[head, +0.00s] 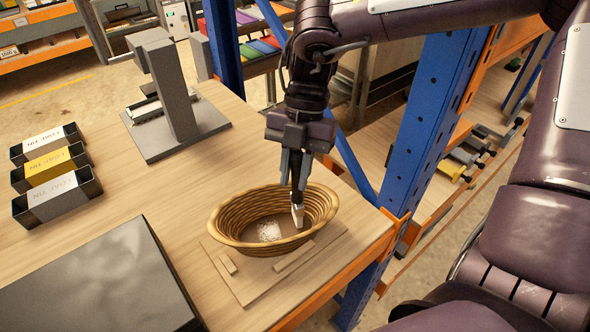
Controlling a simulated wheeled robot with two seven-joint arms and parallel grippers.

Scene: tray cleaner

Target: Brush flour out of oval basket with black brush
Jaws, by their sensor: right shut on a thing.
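The oval basket (219,229), ribbed and tan, stands upright on a wooden board (248,291) near the table's right edge. A white patch of flour (269,231) lies on its floor. My right gripper (298,160) is above the basket's back right part, pointing down. It is shut on the black brush (297,195). The pale bristle end of the brush hangs inside the basket, right of the flour. I cannot tell whether the bristles touch the basket floor. My left gripper is out of view.
Several loaf tins (58,194) stand at the left. A grey press-like stand (178,137) is at the back. A dark slab (97,286) lies at the front left. A blue rack post (420,130) rises just beyond the table's right edge. The table's middle is clear.

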